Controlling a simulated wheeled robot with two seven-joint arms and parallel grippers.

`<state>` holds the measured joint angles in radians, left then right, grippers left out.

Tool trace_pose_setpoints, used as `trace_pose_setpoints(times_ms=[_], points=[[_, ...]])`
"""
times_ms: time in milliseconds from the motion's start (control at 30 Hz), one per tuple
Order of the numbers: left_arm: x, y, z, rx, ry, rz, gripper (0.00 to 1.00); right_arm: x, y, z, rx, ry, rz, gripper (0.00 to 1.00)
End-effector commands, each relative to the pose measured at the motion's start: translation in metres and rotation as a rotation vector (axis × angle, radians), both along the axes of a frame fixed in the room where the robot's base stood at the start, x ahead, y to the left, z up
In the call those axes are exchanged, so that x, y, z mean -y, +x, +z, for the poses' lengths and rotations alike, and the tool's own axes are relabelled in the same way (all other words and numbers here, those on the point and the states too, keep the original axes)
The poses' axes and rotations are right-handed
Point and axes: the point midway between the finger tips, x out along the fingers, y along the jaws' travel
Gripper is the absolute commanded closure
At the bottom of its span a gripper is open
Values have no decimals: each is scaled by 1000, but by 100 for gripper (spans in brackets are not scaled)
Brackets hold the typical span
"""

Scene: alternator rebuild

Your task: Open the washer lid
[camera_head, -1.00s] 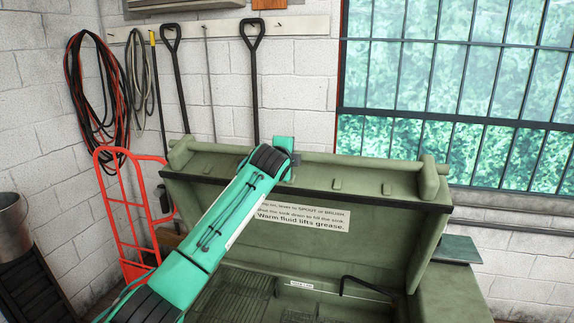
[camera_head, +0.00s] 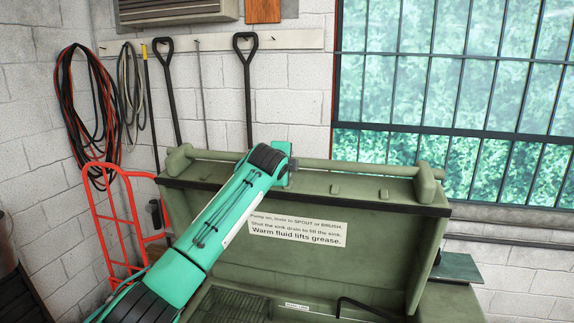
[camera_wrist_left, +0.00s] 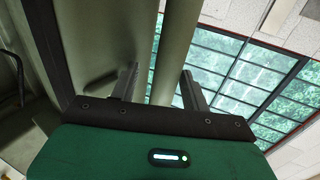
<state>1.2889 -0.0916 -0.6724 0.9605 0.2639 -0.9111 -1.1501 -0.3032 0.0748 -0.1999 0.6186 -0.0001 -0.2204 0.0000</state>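The washer lid (camera_head: 380,235) is green, stands raised and steep at the back of the washer, and shows its inner face with a white label (camera_head: 297,228). A round bar (camera_head: 358,168) runs along its top edge; it also shows in the left wrist view (camera_wrist_left: 178,50). My left gripper (camera_head: 291,170) is at this bar, near the lid's middle. In the left wrist view its fingers (camera_wrist_left: 160,70) are apart, with the bar seen between them and a gap at the left finger. I cannot tell whether they touch it. My right gripper is out of view.
The sink (camera_head: 235,304) lies open below the lid, with a black bent tube (camera_head: 365,308) at its right. A red hand truck (camera_head: 123,225) stands at the left by the block wall. A barred window (camera_head: 450,110) is behind the washer.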

Motion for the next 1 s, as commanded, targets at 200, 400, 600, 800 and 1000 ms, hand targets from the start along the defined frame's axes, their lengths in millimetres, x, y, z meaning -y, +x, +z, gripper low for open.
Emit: trace_pose_setpoints(times_ms=[200, 400, 600, 800, 1000], points=[[0, 0, -1, -1, 0, 0, 52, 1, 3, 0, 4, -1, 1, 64], [-3, -10, 1, 2, -1, -1, 52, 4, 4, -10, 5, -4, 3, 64], [-11, -35, 9, 4, -2, -1, 52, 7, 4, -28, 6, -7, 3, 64], [-21, -66, 21, 5, -1, -1, 52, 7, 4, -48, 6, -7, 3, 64], [-31, -97, 33, 5, -1, -1, 52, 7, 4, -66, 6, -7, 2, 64]])
